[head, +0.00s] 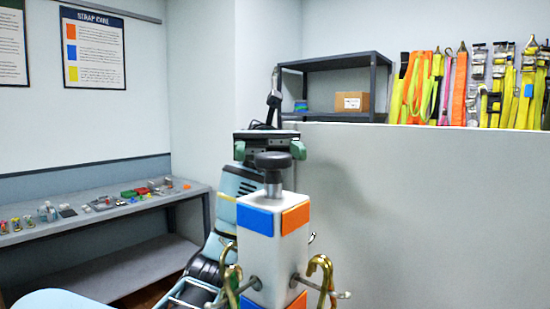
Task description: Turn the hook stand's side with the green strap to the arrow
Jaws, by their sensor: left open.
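The hook stand (273,261) is a white square post at the bottom centre, with a dark round knob (273,160) on a metal stem at its top. Two of its sides show, one with a blue panel (255,220) and one with an orange panel (295,218). Metal hooks stick out from it, with brass-coloured hooks (321,277) hanging on them. No green strap and no arrow show. My left gripper (269,150) is open, its green-tipped fingers apart on either side at knob height; I cannot tell whether they touch the knob. My right gripper is out of view.
A grey partition (430,210) stands behind and right of the stand. Behind it are a dark shelf with a cardboard box (352,102) and several hanging straps (460,88). A bench (100,216) with small parts runs along the left wall, under posters (94,50).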

